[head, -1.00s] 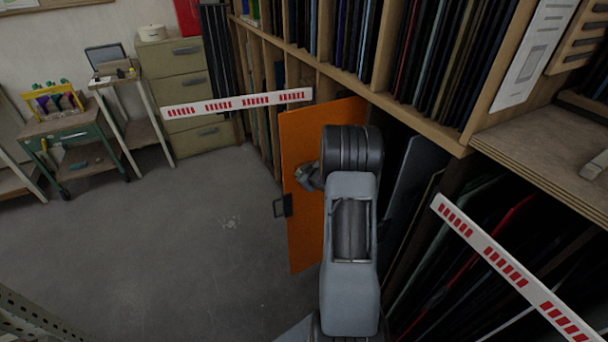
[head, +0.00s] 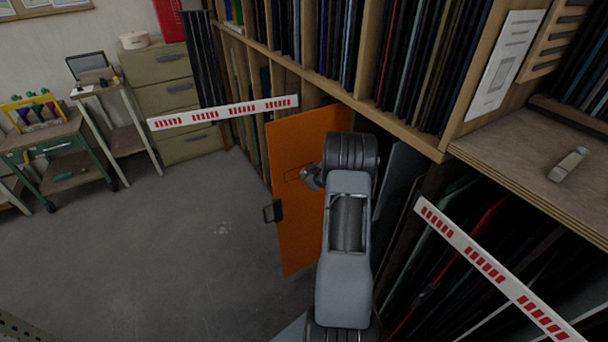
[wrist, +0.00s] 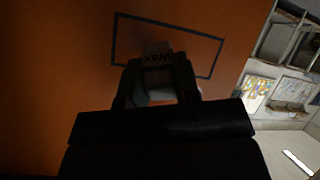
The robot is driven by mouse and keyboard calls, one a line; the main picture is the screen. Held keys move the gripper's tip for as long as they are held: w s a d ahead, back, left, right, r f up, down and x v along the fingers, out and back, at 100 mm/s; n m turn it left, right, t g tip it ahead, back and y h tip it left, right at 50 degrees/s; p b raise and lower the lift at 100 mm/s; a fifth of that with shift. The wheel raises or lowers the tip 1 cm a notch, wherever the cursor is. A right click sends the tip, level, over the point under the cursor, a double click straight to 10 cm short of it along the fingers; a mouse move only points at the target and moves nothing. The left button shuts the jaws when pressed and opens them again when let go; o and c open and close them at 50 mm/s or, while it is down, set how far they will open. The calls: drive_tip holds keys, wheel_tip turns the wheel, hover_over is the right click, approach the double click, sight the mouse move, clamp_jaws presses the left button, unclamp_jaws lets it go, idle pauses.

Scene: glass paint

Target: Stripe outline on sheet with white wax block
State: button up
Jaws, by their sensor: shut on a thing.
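The orange sheet (head: 300,235) stands upright beside the lower rack, with a dark handle (head: 272,211) at its left edge. A thin dark rectangular outline (wrist: 170,26) is on its face, and part of it shows in the head view left of my gripper (head: 314,178). In the wrist view my gripper (wrist: 157,75) is shut on the wax block (wrist: 157,52), a pale block in shadow marked "Wax". The block overlaps the outlined area in that view. I cannot tell whether the block touches the sheet.
Red-and-white barrier strips (head: 224,112) (head: 490,266) stand left and right of the sheet. Racks of dark sheets fill the right side. A counter (head: 520,185) holds a small pale object (head: 569,164). The grey floor (head: 170,250) at left is clear.

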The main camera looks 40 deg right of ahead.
drive_tip(key=shift+s+d+r+p, duration=0.15)
drive_tip(key=shift+d+p, duration=0.65)
drive_tip(key=shift+d, duration=1.1)
drive_tip(key=shift+w+a+b, duration=0.2)
drive_tip(key=shift+a+b, duration=0.5)
drive_tip(key=shift+a, duration=1.1)
drive_tip(key=shift+w+a+b, duration=0.2)
drive_tip(key=shift+a+b, duration=0.5)
drive_tip(key=shift+a, duration=1.05)
drive_tip(key=shift+w+a+b, duration=0.2)
drive_tip(key=shift+a+b, duration=0.5)
drive_tip(key=shift+a, duration=1.1)
drive_tip(key=s, duration=0.6)
drive_tip(key=shift+a, duration=0.35)
drive_tip(key=s, duration=0.3)
drive_tip(key=shift+a, duration=0.2)
